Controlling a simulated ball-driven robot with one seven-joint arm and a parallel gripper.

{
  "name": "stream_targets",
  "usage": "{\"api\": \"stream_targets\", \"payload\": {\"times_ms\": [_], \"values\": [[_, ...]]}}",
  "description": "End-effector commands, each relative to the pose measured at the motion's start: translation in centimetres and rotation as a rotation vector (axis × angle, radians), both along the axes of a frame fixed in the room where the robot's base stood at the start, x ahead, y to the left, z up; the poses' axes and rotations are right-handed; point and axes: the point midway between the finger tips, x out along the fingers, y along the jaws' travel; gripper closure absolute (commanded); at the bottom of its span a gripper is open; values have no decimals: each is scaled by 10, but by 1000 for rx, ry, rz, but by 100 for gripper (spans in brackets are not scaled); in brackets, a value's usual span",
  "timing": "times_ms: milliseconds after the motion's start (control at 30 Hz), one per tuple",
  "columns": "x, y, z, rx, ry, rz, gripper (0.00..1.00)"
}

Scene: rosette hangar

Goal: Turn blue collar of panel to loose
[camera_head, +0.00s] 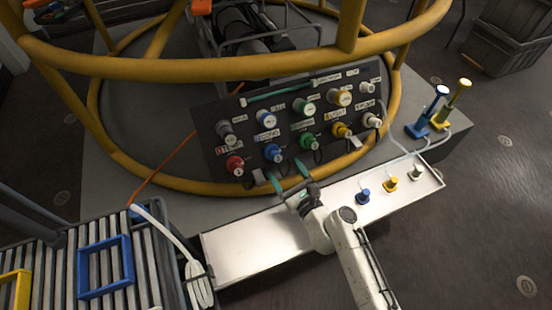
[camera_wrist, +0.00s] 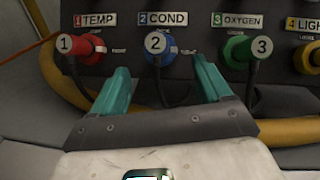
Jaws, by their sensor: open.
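The dark panel (camera_head: 240,112) stands tilted, with two rows of coloured connectors. The blue collar (camera_head: 273,153) is in the lower row, between a red and a green one. In the wrist view the blue collar (camera_wrist: 171,48) shows around a grey cap marked 2, under the label "2 COND". A dark cable hangs below it. My gripper (camera_head: 287,172) is open and empty in front of the panel, just short of the blue collar. In the wrist view its teal fingers (camera_wrist: 160,66) stand apart, one each side below the collar, not touching it. The small tight/loose marks are too small to read surely.
The red collar (camera_wrist: 91,48) and green collar (camera_wrist: 238,50) sit close on either side. A yellow rail (camera_head: 200,187) curves below the panel. A white shelf (camera_head: 255,245) with blue, yellow and white plugs lies in front. A slatted rack (camera_head: 60,262) stands at left.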

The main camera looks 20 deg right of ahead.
Motion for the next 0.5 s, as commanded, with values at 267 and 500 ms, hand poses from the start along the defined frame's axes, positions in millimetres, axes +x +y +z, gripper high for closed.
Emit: {"api": "stream_targets", "payload": {"times_ms": [267,500], "values": [[47,5,-1,-2,-1,1,22],[61,7,-1,-2,0,1,22]]}}
